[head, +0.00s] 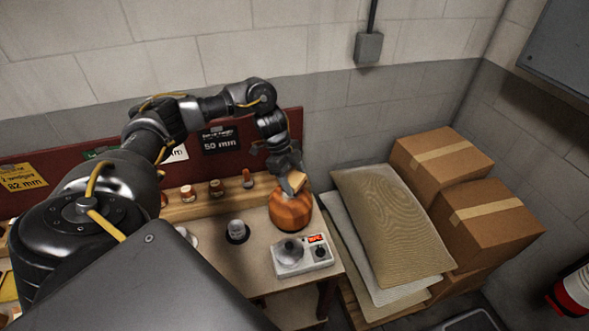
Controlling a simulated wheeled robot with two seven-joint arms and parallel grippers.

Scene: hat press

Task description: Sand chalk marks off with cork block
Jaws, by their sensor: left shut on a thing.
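My left gripper (286,168) is shut on a small tan cork block (295,181) and points down over the right end of the bench. The block is right at the top of a rounded orange-brown form (290,211), which looks like the hat body; I cannot tell whether they touch. The form stands on the bench top (210,262). Chalk marks on it are too small to make out. My right gripper is out of the picture.
A white device (303,257) with a silver dome and red display sits in front of the form. Sacks (385,220) and cardboard boxes (490,217) fill the right side.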

